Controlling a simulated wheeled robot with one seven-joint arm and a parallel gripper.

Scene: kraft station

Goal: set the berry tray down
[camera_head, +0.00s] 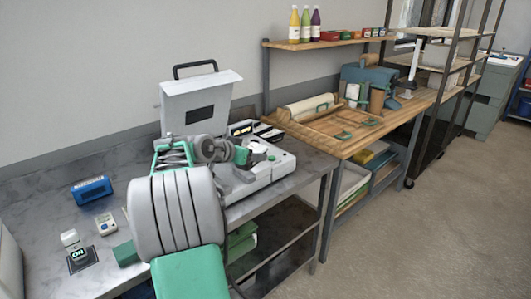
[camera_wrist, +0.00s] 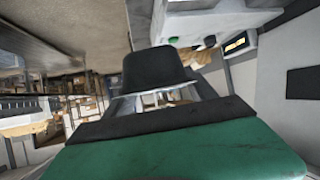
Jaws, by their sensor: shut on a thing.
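In the wrist view my gripper (camera_wrist: 160,100) fills the lower middle, with a broad green body and dark parts in front of it. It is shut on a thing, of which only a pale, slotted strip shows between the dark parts. I take this for the berry tray, but no berries show and its shape is mostly hidden. I cannot tell whether the held thing touches anything.
A pale box with a raised lid (camera_head: 198,105) stands behind my arm. A blue device (camera_head: 91,190), a small keypad (camera_head: 106,223) and an ON switch (camera_head: 82,257) lie at left. A wooden bench (camera_head: 375,135) with a roller and frame stands at right. Open floor (camera_head: 430,210) lies at lower right.

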